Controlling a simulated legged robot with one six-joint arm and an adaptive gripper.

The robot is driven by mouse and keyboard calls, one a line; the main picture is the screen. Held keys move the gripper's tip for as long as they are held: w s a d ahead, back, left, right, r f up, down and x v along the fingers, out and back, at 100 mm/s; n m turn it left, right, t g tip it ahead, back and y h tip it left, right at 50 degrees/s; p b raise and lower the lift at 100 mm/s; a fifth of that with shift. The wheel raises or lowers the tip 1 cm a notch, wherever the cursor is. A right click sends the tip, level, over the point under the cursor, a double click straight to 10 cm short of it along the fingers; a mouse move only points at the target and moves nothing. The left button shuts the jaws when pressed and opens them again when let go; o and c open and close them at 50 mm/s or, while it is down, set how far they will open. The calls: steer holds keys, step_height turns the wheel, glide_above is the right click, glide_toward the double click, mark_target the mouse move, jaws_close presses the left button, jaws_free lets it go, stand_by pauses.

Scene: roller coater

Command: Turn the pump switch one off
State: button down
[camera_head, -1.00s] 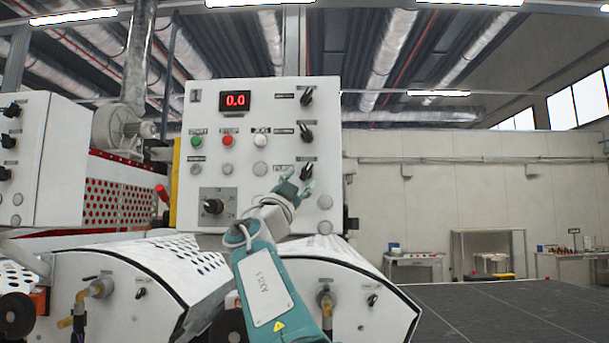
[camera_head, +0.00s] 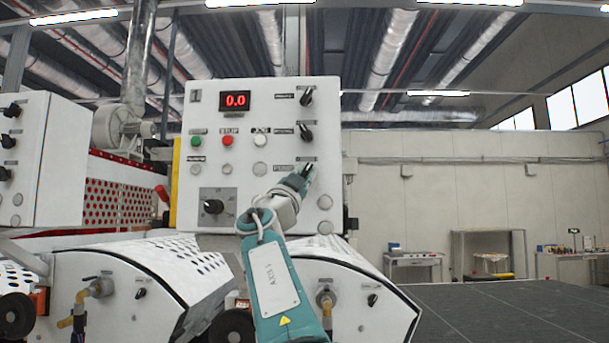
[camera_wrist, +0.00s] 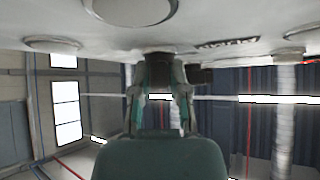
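The white control panel (camera_head: 258,190) has three black rotary switches in its right column. The top switch (camera_head: 307,97) and middle switch (camera_head: 306,132) are in plain view. The lowest switch is mostly hidden by my gripper (camera_head: 303,174) in the head view; the small labels are too blurred to read surely. In the wrist view, a black switch knob (camera_wrist: 158,68) stands out from the panel between the fingertips of my gripper (camera_wrist: 163,88). The fingers are drawn in on both sides of the knob and appear to touch it.
The panel also has a red 0.0 display (camera_head: 235,100), green (camera_head: 196,141), red (camera_head: 227,141) and white (camera_head: 260,141) buttons, and a larger black knob (camera_head: 213,206) at lower left. White machine covers (camera_head: 340,262) lie below. Open room is at the right.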

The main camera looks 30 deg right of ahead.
steer(key=shift+n+t, duration=0.5)
steer(key=shift+s+d+n+t+y, duration=0.1)
steer(key=shift+n+t+y, duration=0.9)
steer(key=shift+n+t, duration=0.65)
steer(key=shift+a+n+t+y, duration=0.1)
steer(key=shift+n+t+y, duration=1.05)
steer(key=shift+n, duration=0.85)
steer(key=shift+s+d+n+t+y, duration=0.1)
steer(key=shift+n+t+y, duration=0.75)
steer(key=shift+n+t, duration=0.9)
steer(key=shift+r+n+t+y, duration=0.1)
steer(key=shift+n+t+y, duration=0.15)
steer(key=shift+n+y, duration=0.45)
steer(key=c, duration=0.6)
jaws_free()
steer(key=shift+w, duration=0.1)
steer(key=shift+h, duration=0.3)
steer(key=shift+v, duration=6.1)
steer(key=shift+w, duration=0.1)
